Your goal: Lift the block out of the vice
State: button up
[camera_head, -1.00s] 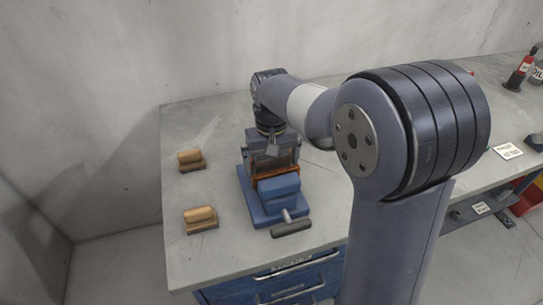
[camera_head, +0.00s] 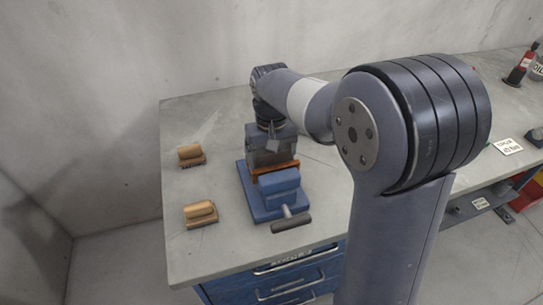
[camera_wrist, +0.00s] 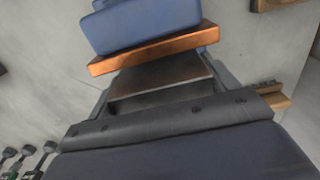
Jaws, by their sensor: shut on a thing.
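The blue vice (camera_head: 262,205) stands on the bench, its handle toward the front, with an orange-brown jaw plate (camera_head: 274,178). In the wrist view, the vice's blue body (camera_wrist: 145,22) and the orange-brown plate (camera_wrist: 155,48) lie just ahead of my gripper. My gripper (camera_head: 272,162) points down at the back of the vice, close behind that plate. In the wrist view, my gripper (camera_wrist: 160,88) is shut on a grey, flat-faced block (camera_wrist: 158,80) between its fingers. The head view hides the block, and I cannot tell if it touches the vice.
Two small wooden pieces on bases, a back one (camera_head: 190,155) and a front one (camera_head: 201,213), stand left of the vice. Bare bench top (camera_head: 215,255) lies in front. A white card (camera_head: 507,146) and a red bottle (camera_head: 518,68) are at the right.

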jog(key=shift+w+r, duration=0.1)
jog(key=c, duration=0.4)
jog(key=shift+s, duration=0.3)
jog(key=shift+r, duration=0.1)
jog(key=shift+r+p, duration=3.6)
jog(key=shift+r, duration=0.3)
